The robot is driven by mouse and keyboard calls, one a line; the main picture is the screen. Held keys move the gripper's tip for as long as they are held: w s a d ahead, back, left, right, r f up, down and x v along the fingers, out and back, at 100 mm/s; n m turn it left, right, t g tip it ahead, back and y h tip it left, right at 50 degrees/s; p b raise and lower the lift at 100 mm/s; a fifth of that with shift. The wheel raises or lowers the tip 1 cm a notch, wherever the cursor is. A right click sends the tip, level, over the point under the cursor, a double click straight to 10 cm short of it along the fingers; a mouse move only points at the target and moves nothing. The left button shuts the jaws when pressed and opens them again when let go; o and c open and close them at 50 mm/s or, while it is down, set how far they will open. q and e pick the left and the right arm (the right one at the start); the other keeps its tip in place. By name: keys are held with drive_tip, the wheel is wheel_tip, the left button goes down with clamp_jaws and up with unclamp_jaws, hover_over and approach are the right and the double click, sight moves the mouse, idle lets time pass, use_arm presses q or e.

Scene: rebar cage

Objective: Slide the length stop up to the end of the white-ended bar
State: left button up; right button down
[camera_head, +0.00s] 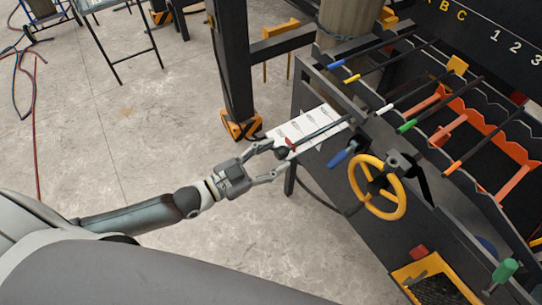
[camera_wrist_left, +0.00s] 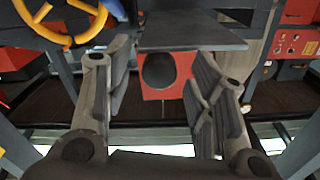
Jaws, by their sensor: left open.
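The length stop (camera_head: 290,142) looks like a small red piece with a dark round knob, at the near left end of a dark rail. In the left wrist view the red block (camera_wrist_left: 178,92) with its dark knob sits between the fingers, partly under a dark plate. My left gripper (camera_head: 281,160) is open, with its fingers on either side of the knob; contact cannot be told. The white-ended bar (camera_head: 386,110) lies in the rack to the right, its white end facing left, well apart from the stop. My right gripper is not in view.
A white printed sheet (camera_head: 305,126) lies beside the rail. A yellow handwheel (camera_head: 404,200) and a blue handle (camera_head: 341,158) stand right of the gripper. Other bars have blue, yellow, green (camera_head: 406,127) and orange ends. A dark post (camera_head: 232,70) rises behind.

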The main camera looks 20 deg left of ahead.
use_arm(q)
drive_tip(key=shift+c, duration=0.2)
clamp_jaws()
drive_tip(key=shift+s+p, duration=0.1)
drive_tip(key=shift+p, duration=0.25)
drive_tip(key=shift+o, duration=0.2)
unclamp_jaws()
drive_tip(key=shift+a, duration=0.1)
drive_tip(key=v, duration=1.2)
